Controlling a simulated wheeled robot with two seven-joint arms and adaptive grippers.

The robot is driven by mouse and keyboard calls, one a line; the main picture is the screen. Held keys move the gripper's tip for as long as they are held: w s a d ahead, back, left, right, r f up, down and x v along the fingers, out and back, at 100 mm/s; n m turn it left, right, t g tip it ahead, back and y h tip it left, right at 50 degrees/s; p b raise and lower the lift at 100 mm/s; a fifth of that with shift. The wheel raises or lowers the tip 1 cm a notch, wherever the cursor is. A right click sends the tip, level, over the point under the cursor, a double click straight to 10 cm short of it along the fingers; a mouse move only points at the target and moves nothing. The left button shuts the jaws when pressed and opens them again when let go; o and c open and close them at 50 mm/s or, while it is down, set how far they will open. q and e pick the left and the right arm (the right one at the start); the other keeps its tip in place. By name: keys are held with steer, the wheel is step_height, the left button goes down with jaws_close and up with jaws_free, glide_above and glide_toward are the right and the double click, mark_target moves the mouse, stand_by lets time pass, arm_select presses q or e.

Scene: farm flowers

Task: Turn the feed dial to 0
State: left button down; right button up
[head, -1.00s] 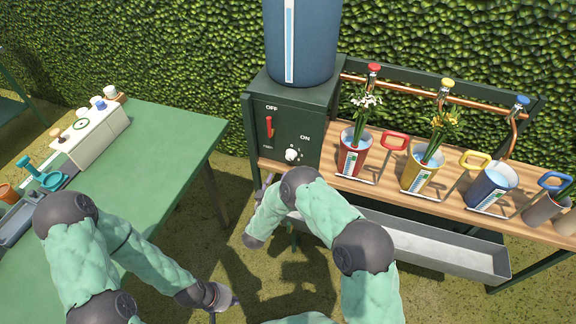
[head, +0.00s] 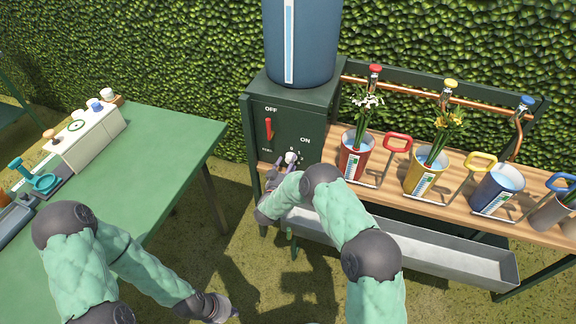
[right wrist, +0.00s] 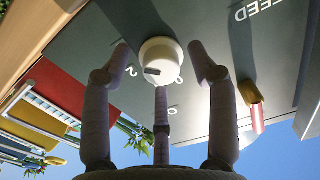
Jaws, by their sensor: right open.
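The feed dial is a white knob (head: 291,157) on the front of the dark green control box (head: 287,125). In the right wrist view, which is turned upside down, the knob (right wrist: 161,58) has a dark pointer mark, with a 2 and other figures printed around it. My right gripper (head: 279,170) is open at the dial. In the wrist view its fingers (right wrist: 163,62) stand on both sides of the knob, with a third finger below it; contact cannot be told. My left gripper (head: 224,309) is low over the ground, far from the dial, its fingers hardly visible.
A red lever (head: 268,129) sits left of the dial, between it and the box's edge. A red pot (head: 354,158) with white flowers stands close on the right, on the wooden bench. A grey trough (head: 440,258) runs below. A green table (head: 150,165) is at left.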

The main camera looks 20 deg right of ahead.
steer(key=c, duration=1.1)
steer(key=shift+c, duration=0.2)
steer(key=shift+n, duration=0.3)
steer(key=shift+s+d+f+n+p, duration=0.1)
steer(key=shift+n+p, duration=1.4)
steer(key=shift+n, duration=5.05)
steer(key=shift+s+n+p, duration=0.1)
steer(key=shift+n+p, duration=1.4)
steer(key=shift+n, duration=5.05)
